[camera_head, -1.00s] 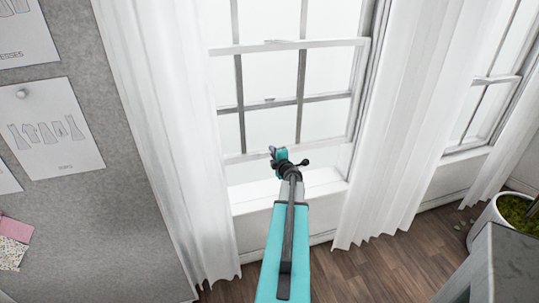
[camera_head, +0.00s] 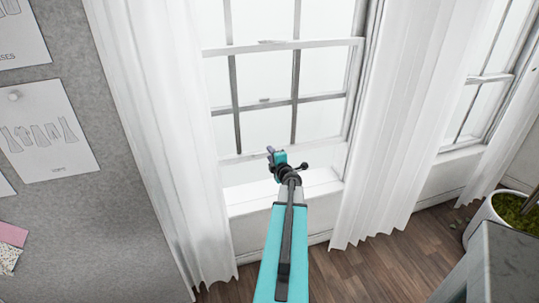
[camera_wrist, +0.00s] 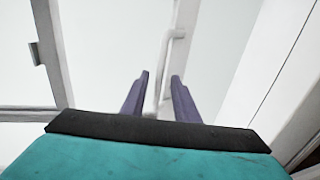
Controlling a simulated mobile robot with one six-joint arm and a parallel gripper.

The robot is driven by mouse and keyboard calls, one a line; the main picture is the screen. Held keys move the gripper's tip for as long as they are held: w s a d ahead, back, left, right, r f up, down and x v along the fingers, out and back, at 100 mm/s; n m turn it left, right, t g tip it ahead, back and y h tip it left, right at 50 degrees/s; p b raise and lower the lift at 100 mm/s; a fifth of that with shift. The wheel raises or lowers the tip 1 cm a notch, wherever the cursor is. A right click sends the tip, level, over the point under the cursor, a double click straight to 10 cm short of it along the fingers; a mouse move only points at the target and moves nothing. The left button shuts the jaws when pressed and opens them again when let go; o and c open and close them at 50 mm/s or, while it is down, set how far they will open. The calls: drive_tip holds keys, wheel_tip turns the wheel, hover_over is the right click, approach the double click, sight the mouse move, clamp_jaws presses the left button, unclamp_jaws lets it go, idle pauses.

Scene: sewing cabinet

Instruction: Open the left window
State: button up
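The left window (camera_head: 236,88) is a white sash window with grey glazing bars, between two white curtains in the head view. Its lower sash has a bottom rail (camera_head: 240,157), with a pale band between it and the sill (camera_head: 238,196). My gripper (camera_head: 270,151) is in front of this bottom rail, near the middle of its width. In the wrist view my gripper (camera_wrist: 159,76) has two purple fingers set apart. A white bar of the window (camera_wrist: 165,68) shows between and beyond the fingertips. I cannot tell whether they touch it.
White curtains hang left (camera_head: 160,120) and right (camera_head: 385,130) of the window. A grey pinboard (camera_head: 100,205) stands at the left. A second window (camera_head: 487,85), a potted plant (camera_head: 478,222) and a grey surface (camera_head: 505,265) are at the right. Wooden floor (camera_head: 390,268) shows below.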

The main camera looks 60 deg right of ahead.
drive_tip(key=v, duration=1.1)
drive_tip(key=shift+w+a, duration=0.1)
idle(0.6)
drive_tip(key=w+a+f+m+g, duration=0.4)
drive_tip(key=w+a+f+m, duration=0.2)
drive_tip(key=w+a+f, duration=0.45)
drive_tip(key=a+f+m+g+y, duration=0.3)
drive_tip(key=a+f+g+y, duration=0.1)
drive_tip(key=a+f, duration=1.3)
drive_tip(key=s+a+f+g+y, duration=0.2)
drive_tip(key=s+a+f, duration=0.2)
drive_tip(key=a, duration=0.5)
drive_tip(key=s+a+f+g+y, duration=0.1)
drive_tip(key=s+a+f+g, duration=0.15)
drive_tip(key=a+f, duration=0.45)
drive_tip(key=s+a+g+y, duration=0.1)
drive_tip(key=s+a+g, duration=0.1)
drive_tip(key=s+a, duration=0.5)
drive_tip(key=s+a+g+y, duration=0.2)
drive_tip(key=s+a, duration=0.5)
drive_tip(key=a, duration=0.5)
drive_tip(key=shift+s+a+m+g, duration=0.15)
drive_tip(key=shift+m+g, duration=0.15)
drive_tip(key=shift+g, duration=0.35)
